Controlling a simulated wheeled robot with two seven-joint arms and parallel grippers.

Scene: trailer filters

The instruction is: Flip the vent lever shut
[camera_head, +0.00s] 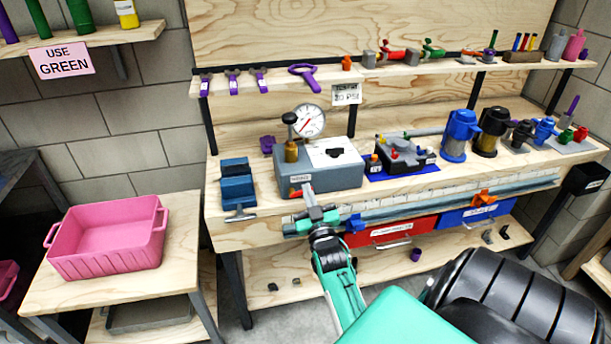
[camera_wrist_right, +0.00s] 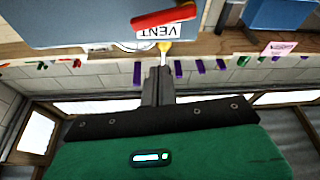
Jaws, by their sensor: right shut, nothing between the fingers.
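The grey-blue test box (camera_head: 318,172) stands on the wooden bench, with a round gauge (camera_head: 308,121) above it and a label on its front. The red vent lever (camera_head: 296,194) is low on the box's front face. In the right wrist view the lever (camera_wrist_right: 163,16) lies nearly crosswise beside the "VENT" label (camera_wrist_right: 158,32), with a small yellow part (camera_wrist_right: 165,50) just before the fingers. My right gripper (camera_head: 308,189) is shut and empty, close in front of the box by the lever. Whether it touches cannot be told. My left gripper is not in view.
A blue vise (camera_head: 237,188) stands left of the box, and a black device on a blue mat (camera_head: 402,170) to its right. Red (camera_head: 388,233) and blue drawers hang under the bench. A pink bin (camera_head: 108,235) sits on the left side table.

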